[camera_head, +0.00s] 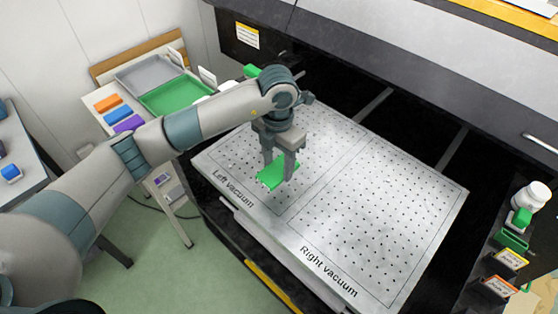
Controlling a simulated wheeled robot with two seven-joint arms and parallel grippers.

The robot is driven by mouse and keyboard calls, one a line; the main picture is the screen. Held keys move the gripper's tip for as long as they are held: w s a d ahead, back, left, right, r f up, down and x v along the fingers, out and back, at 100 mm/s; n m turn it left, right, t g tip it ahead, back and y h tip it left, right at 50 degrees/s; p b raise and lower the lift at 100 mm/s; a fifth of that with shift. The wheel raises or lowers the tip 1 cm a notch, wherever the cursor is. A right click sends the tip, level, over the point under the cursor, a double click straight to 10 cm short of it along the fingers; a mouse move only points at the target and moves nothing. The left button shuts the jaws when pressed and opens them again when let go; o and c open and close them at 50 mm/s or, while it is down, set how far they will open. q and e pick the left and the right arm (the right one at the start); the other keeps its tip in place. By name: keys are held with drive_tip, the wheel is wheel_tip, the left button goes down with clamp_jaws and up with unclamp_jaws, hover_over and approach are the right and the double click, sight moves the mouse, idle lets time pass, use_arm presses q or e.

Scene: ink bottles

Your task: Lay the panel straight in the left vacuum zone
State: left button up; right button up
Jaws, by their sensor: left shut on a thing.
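The green panel (272,178) is at the left vacuum zone (240,183), near the front of that zone, and sits at an angle in the picture. My left gripper (279,172) points down over it and is shut on it. The fingers cover part of the panel. I cannot tell whether the panel touches the plate or is held just above it. The right vacuum zone (370,210) is bare. My right gripper is not in view.
A side table at the left holds a grey tray (140,79), a green tray (178,97) and orange, blue and purple blocks. The printer body (400,70) stands behind the perforated plate. A white bottle (535,197) and green items stand at the right edge.

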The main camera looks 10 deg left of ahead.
sight(279, 165)
use_arm(q)
drive_tip(key=w+f, duration=0.1)
drive_tip(key=w+f+p, duration=0.1)
drive_tip(key=w, duration=0.2)
drive_tip(key=shift+w+a+f+p, duration=0.3)
drive_tip(key=shift+w+f+p, duration=0.05)
drive_tip(key=shift+w+f, duration=0.35)
drive_tip(key=shift+w, duration=0.1)
drive_tip(key=shift+a, duration=0.1)
drive_tip(key=shift+f+p, duration=0.2)
drive_tip(key=shift+p, duration=0.1)
wheel_tip(279, 165, down, 3)
drive_tip(key=shift+r+p, duration=0.1)
drive_tip(key=shift+p, duration=0.85)
drive_tip(key=shift+f, duration=0.4)
